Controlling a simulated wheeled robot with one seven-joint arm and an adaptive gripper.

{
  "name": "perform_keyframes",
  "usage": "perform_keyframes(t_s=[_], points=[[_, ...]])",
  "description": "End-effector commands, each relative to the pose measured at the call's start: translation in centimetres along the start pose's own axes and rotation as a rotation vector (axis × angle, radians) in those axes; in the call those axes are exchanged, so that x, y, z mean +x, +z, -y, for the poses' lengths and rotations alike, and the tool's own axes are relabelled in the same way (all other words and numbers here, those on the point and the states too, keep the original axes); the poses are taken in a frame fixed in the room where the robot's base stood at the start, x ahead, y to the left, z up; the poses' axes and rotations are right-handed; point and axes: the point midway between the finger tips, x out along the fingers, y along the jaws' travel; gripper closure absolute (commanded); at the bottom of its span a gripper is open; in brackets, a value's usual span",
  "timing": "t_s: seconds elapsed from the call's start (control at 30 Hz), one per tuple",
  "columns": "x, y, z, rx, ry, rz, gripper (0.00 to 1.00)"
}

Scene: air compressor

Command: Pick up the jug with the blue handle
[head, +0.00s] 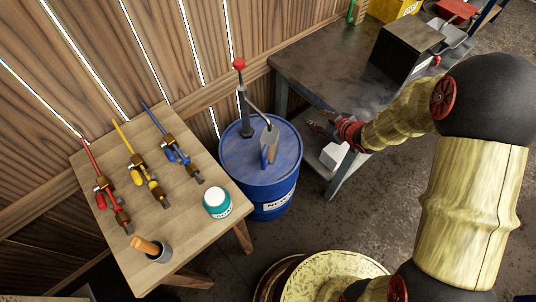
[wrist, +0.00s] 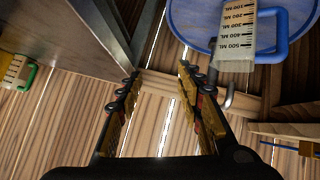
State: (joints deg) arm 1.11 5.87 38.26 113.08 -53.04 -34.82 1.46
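The jug with the blue handle (head: 268,148) stands on top of the blue barrel (head: 238,168) in the head view, beside the pump. In the wrist view the clear jug (wrist: 235,40) shows black millilitre marks, and its blue handle (wrist: 283,36) is on the right. My gripper (head: 320,124) is to the right of the barrel in the head view, near the workbench edge, apart from the jug. In the wrist view my gripper (wrist: 158,76) has its two fingers spread, with nothing between them. The jug is beyond the right fingertip.
The grey workbench (head: 310,75) carries a dark box (head: 405,50). A second jug with a green handle (wrist: 18,72) shows at left in the wrist view. The wooden table (head: 115,165) holds several clamp-like tools and a teal-labelled jar (head: 217,202). The pump's red knob (head: 239,63) rises behind the jug.

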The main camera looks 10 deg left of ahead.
Motion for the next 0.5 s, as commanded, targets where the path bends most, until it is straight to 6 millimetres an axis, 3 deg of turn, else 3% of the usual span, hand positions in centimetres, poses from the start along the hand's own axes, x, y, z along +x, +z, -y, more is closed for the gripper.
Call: perform_keyframes(t_s=[0.03,0.1,0.2,0.33,0.5], points=[[2.7,2.2,3.5,-0.004,-0.08,-0.045,0.63],[4.8,3.7,7.7,-0.009,-0.181,-0.121,0.63],[6.3,5.3,13.0,0.004,-0.304,-0.219,0.63],[6.7,6.5,17.8,0.033,-0.415,-0.312,0.63],[6.7,6.9,20.4,0.052,-0.475,-0.365,0.63]])
